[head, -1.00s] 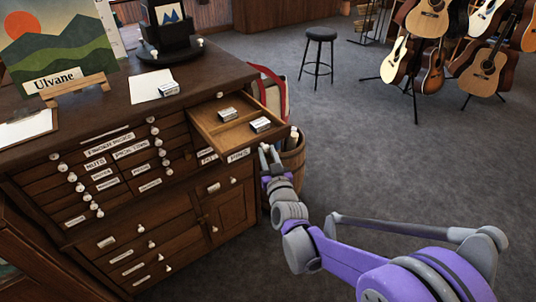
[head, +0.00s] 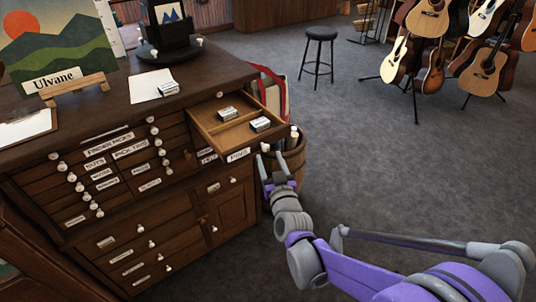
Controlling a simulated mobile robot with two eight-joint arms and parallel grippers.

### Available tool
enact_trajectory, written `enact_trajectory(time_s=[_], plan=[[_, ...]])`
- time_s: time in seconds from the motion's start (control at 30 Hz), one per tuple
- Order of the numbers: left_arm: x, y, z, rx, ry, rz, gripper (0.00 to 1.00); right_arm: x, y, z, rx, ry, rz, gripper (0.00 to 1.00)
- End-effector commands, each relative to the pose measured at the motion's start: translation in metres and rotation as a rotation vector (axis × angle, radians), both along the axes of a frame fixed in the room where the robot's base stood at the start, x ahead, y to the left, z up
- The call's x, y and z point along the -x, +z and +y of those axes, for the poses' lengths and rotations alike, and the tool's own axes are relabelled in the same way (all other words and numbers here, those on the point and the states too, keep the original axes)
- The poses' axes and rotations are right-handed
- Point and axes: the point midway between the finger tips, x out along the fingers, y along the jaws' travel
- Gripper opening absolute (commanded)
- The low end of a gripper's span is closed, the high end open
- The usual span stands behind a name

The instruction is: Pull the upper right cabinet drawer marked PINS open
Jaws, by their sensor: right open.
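The drawer marked PINS (head: 238,155) at the upper right of the dark wooden cabinet (head: 225,245) stands pulled out, its inside showing. Two small labelled boxes (head: 228,114) (head: 260,125) lie in it. Its white knob (head: 265,147) shows at the right end of its front. My right gripper (head: 272,168) is open, just below and beside the knob, with its fingers pointing up. It appears empty and apart from the knob. My left gripper is out of view.
A wooden barrel (head: 297,160) stands on the floor right behind my right gripper. A painting on an easel (head: 60,50), a paper sheet (head: 150,86) and a dark stand are on the cabinet top. A black stool (head: 320,36) and guitars stand farther back. The grey floor at right is clear.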

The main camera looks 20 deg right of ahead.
Motion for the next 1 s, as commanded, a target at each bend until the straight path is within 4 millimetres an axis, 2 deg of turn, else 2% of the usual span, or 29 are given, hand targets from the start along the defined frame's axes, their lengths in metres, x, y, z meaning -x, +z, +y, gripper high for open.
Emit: enact_trajectory(time_s=[0.03, 0.2, 0.4, 0.53, 1.0], plan=[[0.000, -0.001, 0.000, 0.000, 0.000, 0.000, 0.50, 0.012, 0.000, 0.001, 0.000, 0.001, 0.000, 0.60], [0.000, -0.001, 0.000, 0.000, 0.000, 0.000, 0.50, 0.046, 0.000, 0.002, 0.000, 0.000, 0.000, 0.60], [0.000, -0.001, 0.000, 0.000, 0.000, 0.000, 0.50, 0.071, 0.000, 0.003, 0.000, -0.001, -0.001, 0.60], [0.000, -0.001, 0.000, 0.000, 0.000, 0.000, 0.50, 0.077, 0.000, 0.003, 0.000, -0.001, -0.001, 0.60], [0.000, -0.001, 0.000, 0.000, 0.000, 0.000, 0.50, 0.077, 0.000, 0.003, 0.000, 0.000, 0.001, 0.60]])
